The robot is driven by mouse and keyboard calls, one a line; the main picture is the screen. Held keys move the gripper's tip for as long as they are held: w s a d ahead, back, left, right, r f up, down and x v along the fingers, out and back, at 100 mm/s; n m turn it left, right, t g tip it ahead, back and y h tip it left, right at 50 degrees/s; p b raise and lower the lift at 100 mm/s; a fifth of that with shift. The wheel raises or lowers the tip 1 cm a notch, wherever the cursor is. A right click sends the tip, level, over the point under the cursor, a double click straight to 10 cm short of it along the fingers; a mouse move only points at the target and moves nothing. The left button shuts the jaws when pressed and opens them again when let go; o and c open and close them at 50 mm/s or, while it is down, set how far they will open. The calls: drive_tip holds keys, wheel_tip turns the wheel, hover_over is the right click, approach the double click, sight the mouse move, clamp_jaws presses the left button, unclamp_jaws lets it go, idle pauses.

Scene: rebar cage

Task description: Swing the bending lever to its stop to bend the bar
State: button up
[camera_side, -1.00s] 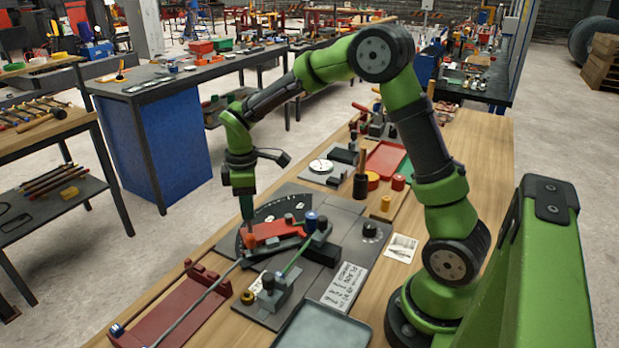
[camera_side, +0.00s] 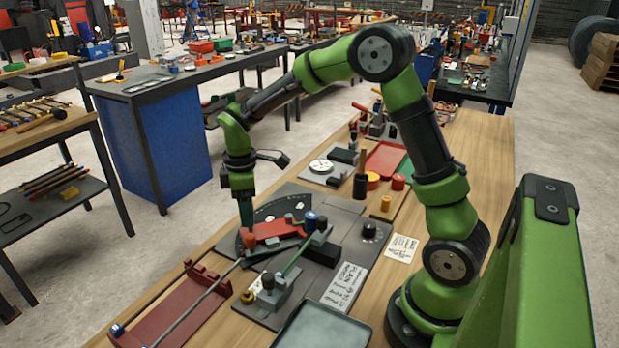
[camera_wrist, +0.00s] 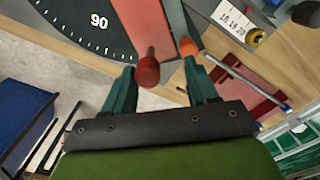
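The red bending lever (camera_side: 272,230) lies over a dark angle plate at the bender, with an orange-red upright handle (camera_side: 249,240) at its left end. In the wrist view the lever (camera_wrist: 158,25) runs up from near my fingers. My gripper (camera_side: 246,226) points down at the handle end. In the wrist view my gripper (camera_wrist: 163,72) is open, its teal fingers apart. A red knob (camera_wrist: 147,72) shows between them, nearer the left finger; an orange knob (camera_wrist: 187,46) is by the right fingertip. I cannot tell whether either touches.
A dark red bar stand (camera_side: 165,312) is at the front left and a grey tray (camera_side: 320,328) at the front. A wooden-handled tool (camera_side: 361,165) stands upright behind the bender. The angle plate (camera_wrist: 75,25) carries a "90" mark.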

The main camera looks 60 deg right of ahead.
wheel_tip(320, 180, up, 17)
idle(0.4)
drive_tip(key=shift+d, duration=0.2)
drive_tip(key=shift+c, duration=1.2)
drive_tip(key=d+f+m+y, duration=0.1)
drive_tip(key=d+f, duration=0.2)
drive_tip(key=d, duration=0.1)
drive_tip(key=d+f+m+y, duration=0.1)
drive_tip(key=d+f+m, duration=0.1)
drive_tip(key=d, duration=0.3)
drive_tip(key=d+f+m+g+y, duration=0.1)
drive_tip(key=d+f+m, duration=0.1)
drive_tip(key=d+f, duration=0.2)
drive_tip(key=shift+s+d+y, duration=0.1)
drive_tip(key=shift+d+y, duration=0.2)
drive_tip(key=shift+d, duration=0.2)
clamp_jaws()
drive_tip(key=d+f+m+t+y, duration=0.1)
drive_tip(key=d+f+m+y, duration=0.3)
drive_tip(key=d, duration=0.2)
drive_tip(key=w+a+f+t+y, duration=0.1)
drive_tip(key=a+f, duration=0.4)
drive_tip(key=a, duration=0.7)
drive_tip(key=shift+w+m+y, duration=0.3)
drive_tip(key=shift+w+y, duration=0.1)
drive_tip(key=shift+w, duration=0.1)
